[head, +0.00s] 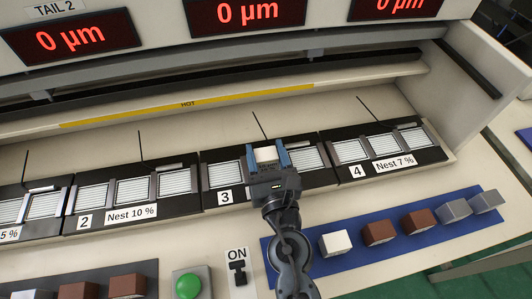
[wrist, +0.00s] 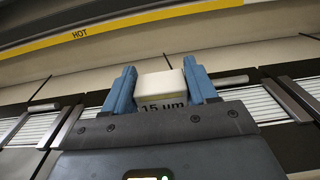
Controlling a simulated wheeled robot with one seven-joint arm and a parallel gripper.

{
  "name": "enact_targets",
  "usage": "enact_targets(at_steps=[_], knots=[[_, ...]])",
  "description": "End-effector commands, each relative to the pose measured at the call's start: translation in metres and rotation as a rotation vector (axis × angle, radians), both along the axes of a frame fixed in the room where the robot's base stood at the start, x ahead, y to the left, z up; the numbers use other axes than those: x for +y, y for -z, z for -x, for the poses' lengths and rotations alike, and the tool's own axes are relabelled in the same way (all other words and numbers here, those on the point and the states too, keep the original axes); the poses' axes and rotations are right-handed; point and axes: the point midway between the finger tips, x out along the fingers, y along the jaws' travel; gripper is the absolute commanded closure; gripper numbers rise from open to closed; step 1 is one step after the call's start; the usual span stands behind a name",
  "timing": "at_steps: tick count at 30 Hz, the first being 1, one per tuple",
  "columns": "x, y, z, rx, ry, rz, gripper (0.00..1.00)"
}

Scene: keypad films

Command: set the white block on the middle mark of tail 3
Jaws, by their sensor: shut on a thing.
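My gripper (head: 267,156) is over the middle of tail 3 (head: 224,196), its two blue fingers shut on a white block (head: 265,154). In the wrist view the block (wrist: 160,84) sits level between the fingers, its face reading "15 µm". Tail 3 is a black plate with ridged white pads; the left pad (head: 223,174) and right pad (head: 306,157) show on either side of my gripper. The middle pad and its mark are hidden by my gripper and the block. I cannot tell whether the block touches the plate.
Tail 2 (head: 84,221) and tail 4 (head: 357,171) flank tail 3. A yellow "HOT" strip (head: 187,104) runs behind. A blue mat (head: 372,257) at front right holds another white block (head: 336,242), brown blocks and grey blocks. A green button (head: 188,285) and ON switch (head: 238,271) are in front. Displays read 0 µm.

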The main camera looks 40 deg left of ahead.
Motion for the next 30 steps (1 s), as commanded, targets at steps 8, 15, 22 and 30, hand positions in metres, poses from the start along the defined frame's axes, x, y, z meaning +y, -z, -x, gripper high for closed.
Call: enact_targets(at_steps=[8, 15, 22, 30], knots=[[0.000, 0.003, 0.000, 0.000, 0.000, 0.000, 0.28], [0.000, 0.003, 0.000, 0.000, 0.000, 0.000, 0.17], [0.000, -0.003, 0.000, 0.000, 0.000, 0.000, 0.17], [-0.036, 0.002, 0.030, 0.003, 0.002, 0.000, 0.17]])
